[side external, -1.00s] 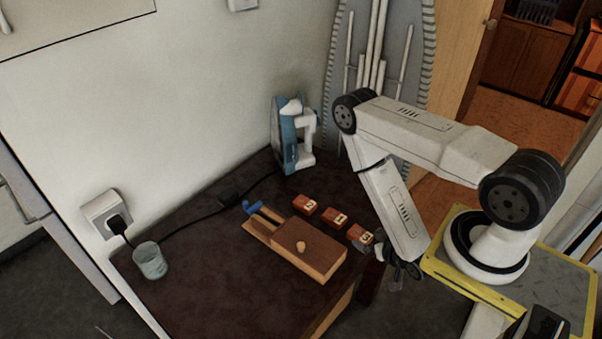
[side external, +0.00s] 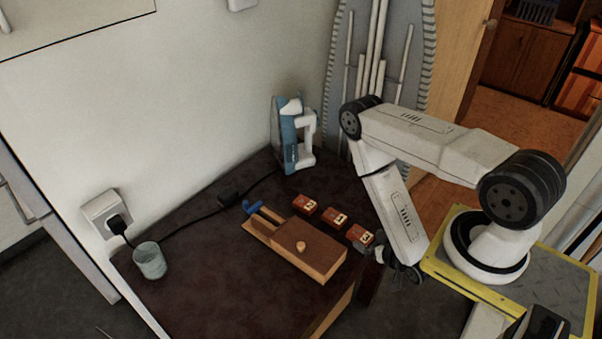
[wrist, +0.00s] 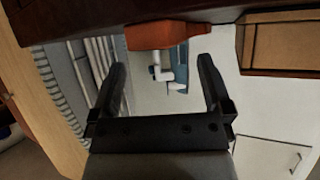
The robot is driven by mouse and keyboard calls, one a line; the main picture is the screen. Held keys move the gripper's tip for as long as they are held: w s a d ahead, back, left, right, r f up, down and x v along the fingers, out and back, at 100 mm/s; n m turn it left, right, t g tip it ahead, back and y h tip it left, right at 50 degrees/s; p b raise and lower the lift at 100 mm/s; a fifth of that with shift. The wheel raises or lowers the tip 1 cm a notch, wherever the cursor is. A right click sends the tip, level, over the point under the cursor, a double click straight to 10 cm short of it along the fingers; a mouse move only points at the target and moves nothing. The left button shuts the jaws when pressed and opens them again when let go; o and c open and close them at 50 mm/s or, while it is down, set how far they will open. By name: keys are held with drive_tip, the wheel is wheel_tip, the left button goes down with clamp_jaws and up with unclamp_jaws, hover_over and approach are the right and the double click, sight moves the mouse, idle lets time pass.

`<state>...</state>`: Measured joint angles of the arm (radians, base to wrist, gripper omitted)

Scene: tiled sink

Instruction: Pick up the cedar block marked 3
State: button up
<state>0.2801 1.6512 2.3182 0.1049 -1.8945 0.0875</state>
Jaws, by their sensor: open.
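Three small red-brown cedar blocks stand in a slanting row on the dark table. The nearest block (side external: 360,235) is closest to my gripper; its pale label looks like a 3, but is small. The middle block (side external: 335,217) and the far block (side external: 305,204) also carry pale labels, hard to read. My gripper (side external: 377,253) is open at the table's right edge, low beside the nearest block. In the wrist view, a red-orange block (wrist: 165,36) lies ahead of the open gripper (wrist: 158,72), across the gap between the fingertips. Its marking is hidden there.
A wooden box (side external: 323,264) with a knobbed lid lies left of the blocks; it also shows in the wrist view (wrist: 280,46). A blue-and-white iron (side external: 288,140) stands behind. A glass cup (side external: 150,260) and a cord are at left. The table's front left is clear.

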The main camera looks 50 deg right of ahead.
sight(359, 232)
drive_tip(key=shift+x, duration=2.6)
drive_tip(key=shift+a, duration=0.15)
drive_tip(key=c, duration=1.3)
drive_tip(key=shift+o, duration=0.2)
drive_tip(key=shift+r, duration=0.2)
drive_tip(key=shift+r, duration=4.8)
drive_tip(key=shift+w, duration=0.2)
